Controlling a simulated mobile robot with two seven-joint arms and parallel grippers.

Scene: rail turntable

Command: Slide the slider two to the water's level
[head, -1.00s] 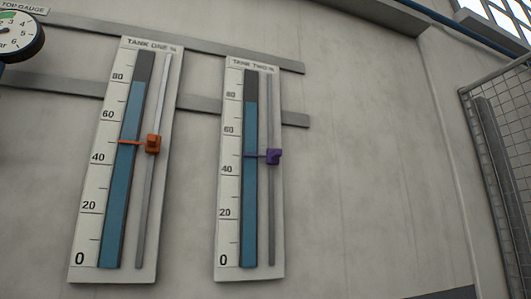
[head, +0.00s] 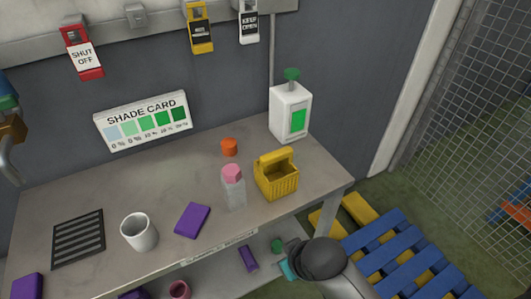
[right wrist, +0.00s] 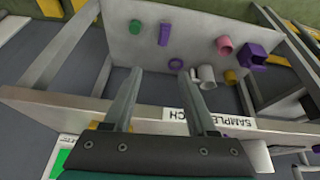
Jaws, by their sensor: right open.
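The tank gauges and slider two are out of view in both current views. In the head view of a second ago, slider two is a purple block on the Tank Two rail, its pointer between 40 and 60, well below the top of the blue water column near 80. My right gripper (right wrist: 158,75) is open and empty in the right wrist view, its fingers apart below the bench top, facing the lower shelf. My right arm (head: 325,262) shows at the bottom of the head view. My left gripper is not in view.
A bench (head: 75,203) carries a white mug (head: 139,232), a purple block (head: 192,220), a pink-capped bottle (head: 233,188), a yellow basket (head: 277,178) and a dispenser (head: 290,112). Its lower shelf (right wrist: 125,40) holds several small items. Blue pallets (head: 395,250) lie right.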

